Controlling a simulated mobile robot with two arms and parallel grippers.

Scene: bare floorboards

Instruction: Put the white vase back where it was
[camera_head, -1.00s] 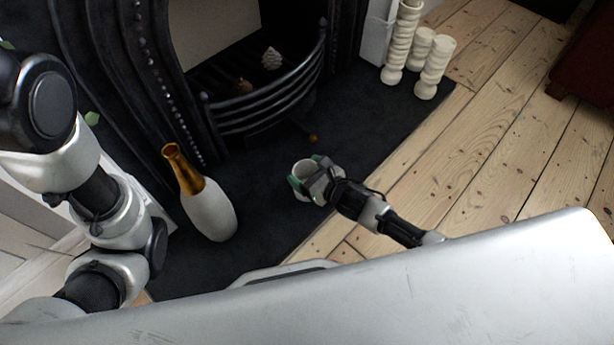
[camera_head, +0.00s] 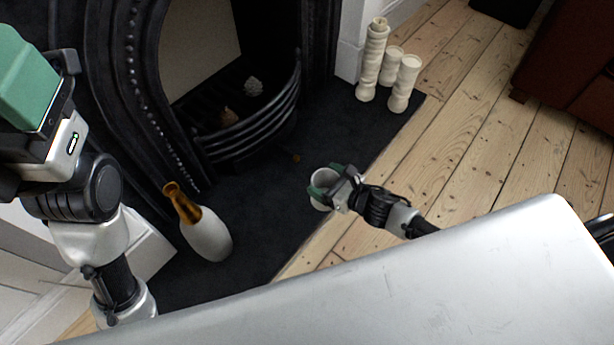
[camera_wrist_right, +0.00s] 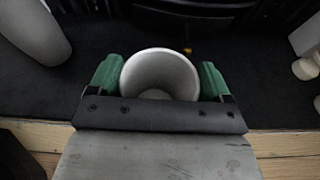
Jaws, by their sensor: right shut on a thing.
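The white vase (camera_head: 318,202), a small open-topped round vessel, is between the green fingers of my right gripper (camera_head: 331,181). The gripper is shut on it over the dark hearth, near the edge of the floorboards. In the right wrist view the vase (camera_wrist_right: 160,74) is upright, with its open mouth between the two green pads (camera_wrist_right: 158,80); its near lower part is hidden by the gripper body. I cannot tell whether its base touches the hearth. My left gripper (camera_head: 28,80) is partly in view at the upper left, close to the camera; its opening is not visible.
A white bottle-shaped vase with gold neck (camera_head: 207,236) stands on the dark hearth (camera_head: 262,215), left of the held vase. Several cream ridged candle-like columns (camera_head: 372,62) stand at the hearth's far right. The fireplace grate (camera_head: 250,130) is behind. Bare floorboards (camera_head: 470,120) lie to the right.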

